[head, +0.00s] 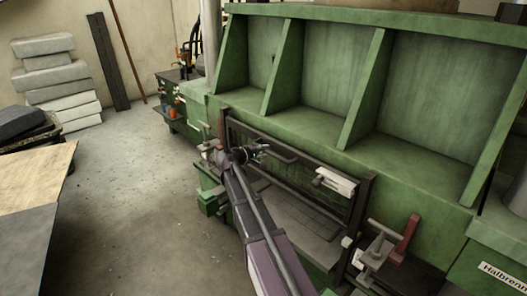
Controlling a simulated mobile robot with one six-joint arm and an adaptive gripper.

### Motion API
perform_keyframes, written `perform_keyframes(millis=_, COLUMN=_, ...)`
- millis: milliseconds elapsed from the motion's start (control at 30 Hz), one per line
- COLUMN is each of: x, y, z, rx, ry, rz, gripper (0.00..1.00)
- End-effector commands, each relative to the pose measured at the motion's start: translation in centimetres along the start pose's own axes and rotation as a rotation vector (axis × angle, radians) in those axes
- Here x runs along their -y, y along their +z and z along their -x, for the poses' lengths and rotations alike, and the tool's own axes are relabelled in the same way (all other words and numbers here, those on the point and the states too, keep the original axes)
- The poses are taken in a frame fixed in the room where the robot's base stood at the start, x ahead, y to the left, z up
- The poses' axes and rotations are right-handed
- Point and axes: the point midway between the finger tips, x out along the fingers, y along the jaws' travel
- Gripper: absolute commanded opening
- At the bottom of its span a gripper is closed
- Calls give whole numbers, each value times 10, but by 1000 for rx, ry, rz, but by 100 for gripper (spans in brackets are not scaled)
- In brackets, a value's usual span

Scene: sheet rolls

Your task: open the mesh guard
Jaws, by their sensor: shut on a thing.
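The mesh guard (291,174) is a dark, see-through panel in a dark frame. It is set in the front of the green machine, below the large open bays. My gripper (274,153) is at the upper left part of the guard, with my arm reaching up to it from the bottom of the view. The gripper is shut on a part of the guard. The fingertips are small and dark against the mesh, so the exact point of grip is hard to see. A grey slatted surface shows below the guard, inside the frame.
A pale block (335,183) sits at the guard's right end. A clamp with a red lever (405,238) stands right of the frame. A wooden table (35,178) and stacked grey slabs (55,80) are at left. The concrete floor (130,200) between is clear.

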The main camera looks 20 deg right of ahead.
Motion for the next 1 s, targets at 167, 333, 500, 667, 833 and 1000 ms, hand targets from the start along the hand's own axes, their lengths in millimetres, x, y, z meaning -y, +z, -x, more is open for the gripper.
perform_keyframes(millis=167, x=-2, y=0, z=-1, rx=2, ry=2, rz=1, gripper=0)
perform_keyframes(millis=333, x=-2, y=0, z=-1, rx=2, ry=2, rz=1, gripper=0)
perform_keyframes(millis=500, x=-1, y=0, z=-1, rx=1, ry=1, rz=0, gripper=60)
perform_keyframes(millis=667, x=-1, y=0, z=0, rx=1, ry=1, rz=0, gripper=60)
perform_keyframes(millis=833, x=-1, y=0, z=0, rx=0, ry=0, rz=0, gripper=60)
perform_keyframes(millis=1000, x=-1, y=0, z=0, rx=0, ry=0, rz=0, gripper=60)
